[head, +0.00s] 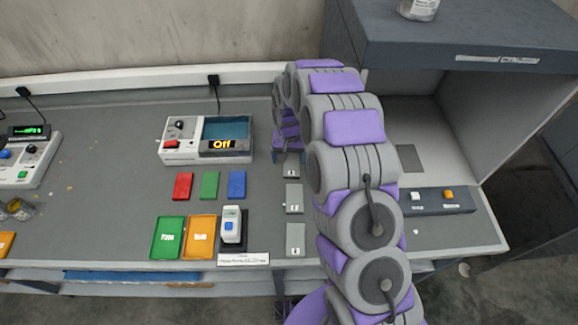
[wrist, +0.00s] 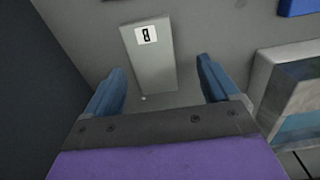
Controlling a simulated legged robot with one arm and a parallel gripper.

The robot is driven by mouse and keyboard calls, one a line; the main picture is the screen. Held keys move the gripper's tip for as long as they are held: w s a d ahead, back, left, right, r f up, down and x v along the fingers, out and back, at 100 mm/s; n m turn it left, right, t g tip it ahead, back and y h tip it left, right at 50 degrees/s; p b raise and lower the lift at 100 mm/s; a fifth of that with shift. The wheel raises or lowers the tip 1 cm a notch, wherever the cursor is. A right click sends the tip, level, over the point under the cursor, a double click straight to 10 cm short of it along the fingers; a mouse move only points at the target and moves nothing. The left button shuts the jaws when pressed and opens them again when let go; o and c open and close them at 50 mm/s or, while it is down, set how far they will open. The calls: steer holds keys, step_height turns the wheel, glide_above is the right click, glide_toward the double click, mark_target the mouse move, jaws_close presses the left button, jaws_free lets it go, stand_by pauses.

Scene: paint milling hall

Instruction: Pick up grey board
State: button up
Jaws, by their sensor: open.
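Grey boards with small white labels lie in a column on the bench: a near one (head: 295,240), a middle one (head: 294,199) and a far one (head: 292,171), partly hidden by my arm. In the wrist view, a grey board (wrist: 150,62) with a dark mark on its white label lies flat ahead of my gripper (wrist: 160,85). My blue fingers are open, one to each side of the board's near end, with nothing held. In the head view my gripper (head: 290,156) is at the far board, largely hidden by my arm.
Red (head: 183,186), green (head: 210,185) and blue (head: 237,184) cards lie left of the boards. Green (head: 167,238) and orange (head: 200,237) trays sit nearer. A grey booth (head: 460,50) stands right.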

mark_target(292, 164)
steer(key=f, duration=0.2)
steer(key=shift+d+f, duration=0.35)
steer(key=shift+f, duration=0.05)
steer(key=shift+d, duration=0.35)
steer(key=shift+a, duration=0.5)
steer(key=c, duration=0.7)
steer(key=shift+d, duration=0.4)
steer(key=c, duration=0.5)
steer(key=shift+o, duration=0.2)
